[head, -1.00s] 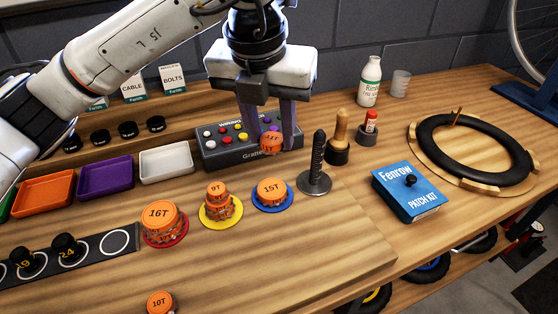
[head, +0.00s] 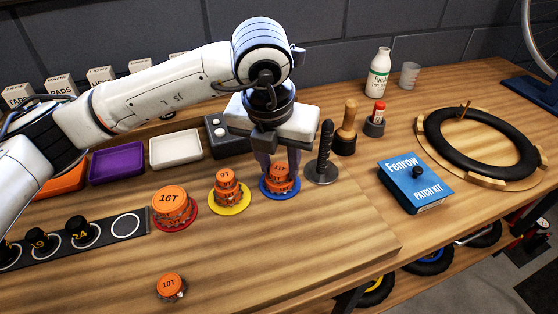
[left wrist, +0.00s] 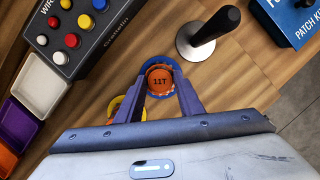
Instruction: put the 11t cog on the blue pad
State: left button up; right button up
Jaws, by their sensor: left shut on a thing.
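The orange 11T cog (head: 279,171) is over the blue pad (head: 266,193), on top of or just above the 15T cog (head: 279,187) there; I cannot tell whether they touch. My left gripper (head: 278,165) points down with its purple fingers on either side of the 11T cog, shut on it. In the left wrist view the 11T cog (left wrist: 160,81) sits between the fingers, with the blue pad's rim (left wrist: 161,60) showing around it. My right gripper is not in view.
To the left are the yellow pad (head: 229,209) with a 9T stack and the red pad (head: 177,224) with the 16T cog (head: 169,200). A 10T cog (head: 171,287) lies in front. A black-handled post (head: 323,155) stands close right.

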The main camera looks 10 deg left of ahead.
pick_arm(q)
jog(key=o, duration=1.1)
jog(key=shift+f, duration=0.1)
jog(key=shift+c, duration=0.2)
jog(key=v, duration=1.2)
